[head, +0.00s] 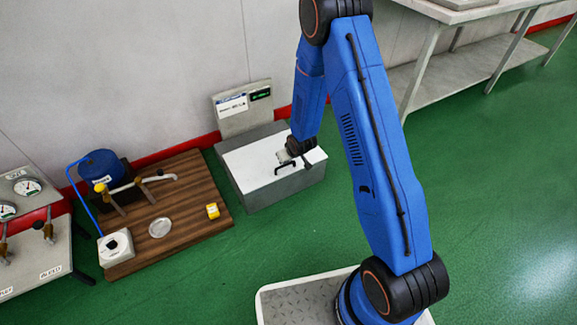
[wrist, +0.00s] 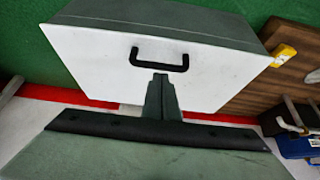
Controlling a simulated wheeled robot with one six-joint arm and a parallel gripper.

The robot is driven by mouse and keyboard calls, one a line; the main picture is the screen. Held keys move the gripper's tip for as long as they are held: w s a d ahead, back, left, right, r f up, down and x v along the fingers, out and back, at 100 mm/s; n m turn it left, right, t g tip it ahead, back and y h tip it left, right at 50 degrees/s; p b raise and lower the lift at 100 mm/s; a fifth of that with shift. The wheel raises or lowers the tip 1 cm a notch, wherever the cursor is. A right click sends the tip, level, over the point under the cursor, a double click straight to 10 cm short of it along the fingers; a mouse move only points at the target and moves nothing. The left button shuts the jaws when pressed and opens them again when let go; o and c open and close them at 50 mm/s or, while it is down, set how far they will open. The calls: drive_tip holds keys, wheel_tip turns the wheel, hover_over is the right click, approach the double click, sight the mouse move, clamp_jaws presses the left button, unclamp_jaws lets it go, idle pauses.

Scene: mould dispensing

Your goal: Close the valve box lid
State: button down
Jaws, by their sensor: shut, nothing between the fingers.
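The valve box (head: 275,192) is a grey box on the floor against the wall. Its white lid (head: 250,168) lies over the top and looks flat, with no gap that I can see. A black handle (head: 286,169) stands on the lid. In the wrist view the lid (wrist: 95,65) fills the middle, with the handle (wrist: 159,66) near its centre. My gripper (wrist: 160,77) is shut and empty, its fingertips right beside the handle; I cannot tell whether they touch it. In the head view my gripper (head: 284,156) is low over the lid, partly hiding it.
A wooden board (head: 185,240) left of the box bears a blue tank (head: 103,168), a yellow block (head: 212,211), a round dish (head: 159,228) and a white device (head: 115,246). A labelled panel (head: 232,122) stands behind the box.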

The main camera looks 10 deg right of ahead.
drive_tip(key=s+d, duration=0.3)
drive_tip(key=s, duration=0.6)
drive_tip(key=shift+f, duration=0.15)
drive_tip(key=s+d+r+m, duration=0.1)
drive_tip(key=s+d+r, duration=0.1)
drive_tip(key=r, duration=0.8)
drive_tip(key=s+d+r+h, duration=0.1)
drive_tip(key=s+d+r, duration=0.15)
drive_tip(key=r, duration=0.75)
drive_tip(key=s+d+r+m, duration=0.1)
drive_tip(key=s+d+r, duration=0.15)
drive_tip(key=r, duration=0.75)
drive_tip(key=s+d+r, duration=0.1)
drive_tip(key=s+r, duration=0.4)
drive_tip(key=s, duration=0.4)
drive_tip(key=s+d+r+m, duration=0.1)
drive_tip(key=s+r, duration=0.5)
drive_tip(key=s, duration=0.3)
drive_tip(key=s+d+r, duration=0.1)
drive_tip(key=s+r, duration=0.5)
drive_tip(key=s, duration=0.3)
drive_tip(key=shift+s+g+h, duration=0.3)
drive_tip(key=shift+s+g, duration=0.1)
